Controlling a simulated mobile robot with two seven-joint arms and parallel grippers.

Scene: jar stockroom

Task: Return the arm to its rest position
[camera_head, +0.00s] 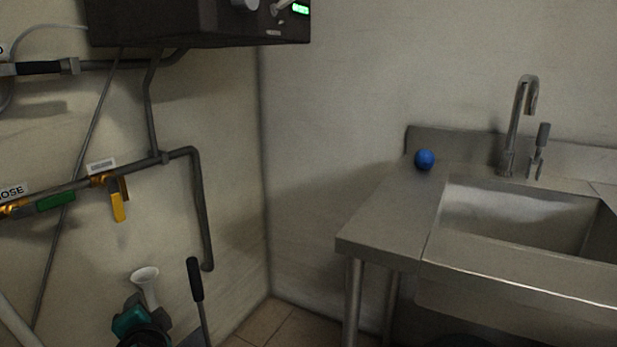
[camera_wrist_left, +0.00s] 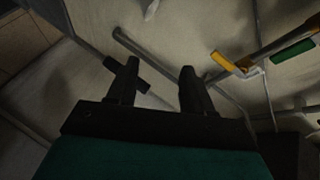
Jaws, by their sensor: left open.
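Beyond the fingers are a grey pipe and the wall. My right gripper is not in view.
A grey pipe (camera_head: 202,215) runs down the left wall, with a yellow handle (camera_head: 118,207) and a green handle (camera_head: 56,201). A dark box (camera_head: 200,22) hangs above. A steel sink counter (camera_head: 385,215) bearing a blue ball (camera_head: 425,160) stands right.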

